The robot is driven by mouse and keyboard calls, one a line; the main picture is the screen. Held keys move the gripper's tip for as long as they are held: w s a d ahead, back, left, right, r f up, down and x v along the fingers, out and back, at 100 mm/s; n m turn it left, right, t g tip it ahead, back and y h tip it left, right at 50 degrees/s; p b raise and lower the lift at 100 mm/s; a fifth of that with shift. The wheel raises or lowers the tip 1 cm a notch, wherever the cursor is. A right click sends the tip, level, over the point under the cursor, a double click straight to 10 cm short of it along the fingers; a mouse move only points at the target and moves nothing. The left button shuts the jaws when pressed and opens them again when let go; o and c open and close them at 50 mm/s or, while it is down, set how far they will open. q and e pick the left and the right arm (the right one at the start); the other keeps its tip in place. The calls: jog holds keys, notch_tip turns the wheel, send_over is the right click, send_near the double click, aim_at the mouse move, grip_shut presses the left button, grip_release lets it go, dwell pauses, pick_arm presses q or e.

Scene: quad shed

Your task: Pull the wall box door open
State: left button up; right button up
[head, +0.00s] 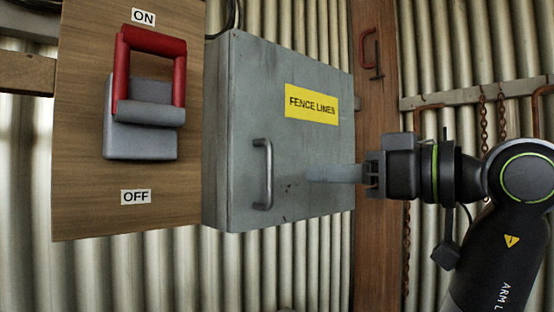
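The grey wall box (222,130) hangs on the corrugated wall. Its door (310,140) carries a yellow "FENCE LINES" label (312,103) and looks closed, with no gap visible. A grey upright bar handle (264,175) stands out near the door's left edge. My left gripper (318,174), on an arm marked "ARM L", comes in from the right. Its fingers point left toward the handle, at about its height, with a space between. The fingers overlap in this view, so their opening is hidden. Nothing shows held in it. My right gripper is not in view.
Left of the box, a wooden board (75,190) carries a switch with a red lever (150,40), between ON and OFF labels. A wooden post (378,255) and hanging chains (483,115) are at right. The space before the handle looks clear.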

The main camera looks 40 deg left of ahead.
aim_at(272, 172)
pick_arm(q)
jog(key=a+p, duration=0.1)
jog(key=a, duration=0.2)
jog(key=a+p, duration=0.1)
jog(key=a, duration=0.1)
jog(key=s+a+p, duration=0.1)
jog(key=a+p, duration=0.1)
jog(key=a, duration=0.1)
jog(key=shift+a+r, duration=0.1)
jog(key=shift+a, duration=0.5)
jog(key=shift+d, duration=0.1)
jog(key=c, duration=0.7)
grip_shut()
